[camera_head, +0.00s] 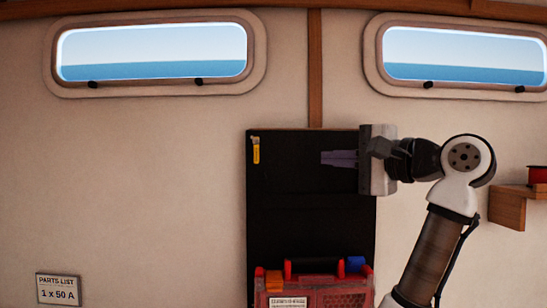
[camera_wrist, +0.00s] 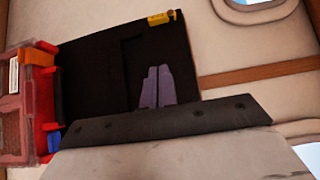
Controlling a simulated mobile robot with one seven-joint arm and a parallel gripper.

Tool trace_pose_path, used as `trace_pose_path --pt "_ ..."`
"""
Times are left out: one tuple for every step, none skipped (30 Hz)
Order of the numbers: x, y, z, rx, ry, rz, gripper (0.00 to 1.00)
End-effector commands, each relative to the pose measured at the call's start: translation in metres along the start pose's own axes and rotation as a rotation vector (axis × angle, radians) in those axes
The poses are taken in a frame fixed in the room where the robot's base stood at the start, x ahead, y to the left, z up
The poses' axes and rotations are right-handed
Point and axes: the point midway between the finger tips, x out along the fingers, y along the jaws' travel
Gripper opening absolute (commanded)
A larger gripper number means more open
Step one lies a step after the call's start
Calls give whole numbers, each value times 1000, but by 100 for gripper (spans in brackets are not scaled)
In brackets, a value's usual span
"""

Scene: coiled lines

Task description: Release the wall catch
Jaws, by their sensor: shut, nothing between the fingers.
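A small yellow piece (camera_head: 256,150), which looks like the wall catch, sits upright at the top left corner of a black panel (camera_head: 310,215) on the wall. It also shows at the top of the wrist view (camera_wrist: 161,18), with a brownish round end. My gripper (camera_head: 323,158) is in front of the panel's upper right, its purple fingers pointing left at about the catch's height. The fingers (camera_wrist: 156,72) are together and empty. A clear gap lies between fingertips and catch; nothing hides the catch.
A parts-list sign (camera_head: 58,290) is lower left. A wooden shelf (camera_head: 508,208) with a red spool is at right. Two windows are above.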

Motion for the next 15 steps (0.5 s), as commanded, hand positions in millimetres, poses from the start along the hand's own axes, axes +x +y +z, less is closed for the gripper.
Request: trace_pose_path --pt "0 0 0 -1 0 0 0" --pt "0 0 0 -1 0 0 0" --pt "0 0 0 -1 0 0 0" --pt "0 0 0 -1 0 0 0" --pt "0 0 0 -1 0 0 0" --pt "0 0 0 -1 0 0 0" --pt "0 0 0 -1 0 0 0" --pt "0 0 0 -1 0 0 0" --pt "0 0 0 -1 0 0 0" --pt "0 0 0 -1 0 0 0" --pt "1 0 0 -1 0 0 0" --pt "2 0 0 -1 0 0 0" --pt "4 -1 0 -1 -1 1 0" --pt "6 -1 0 0 -1 1 0" --pt "10 -1 0 0 -2 2 0"
